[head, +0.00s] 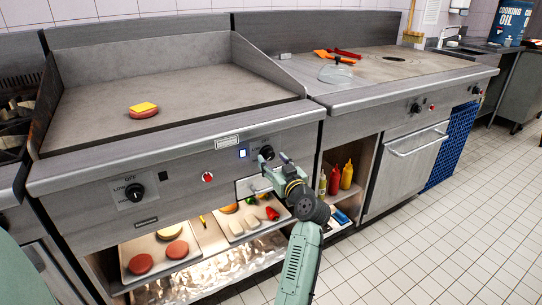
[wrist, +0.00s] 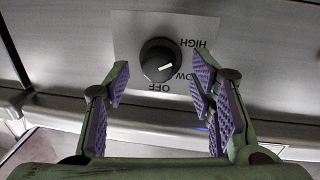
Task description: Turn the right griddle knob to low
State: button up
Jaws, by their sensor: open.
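The right griddle knob (head: 266,153) is on the griddle's front panel, partly behind my gripper (head: 269,172) in the head view. In the wrist view the black knob (wrist: 160,57) sits on a pale plate (wrist: 127,35) with upside-down labels OFF, LOW and HIGH. Its white pointer mark points right and slightly up in the picture, by the LOW label and toward HIGH. My gripper (wrist: 160,78) is open, its purple-padded fingers on either side of the knob with gaps. I see no contact.
The left griddle knob (head: 135,192), a red button (head: 207,177) and a lit blue switch (head: 242,153) share the panel. A patty with cheese (head: 144,109) lies on the griddle. Food trays (head: 127,262) fill the shelf below. Sauce bottles (head: 346,175) stand in the right-hand cubby.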

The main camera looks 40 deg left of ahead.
jog(key=shift+x, duration=1.35)
jog(key=shift+c, duration=0.4)
jog(key=shift+w+d, duration=0.1)
jog(key=c, duration=0.9)
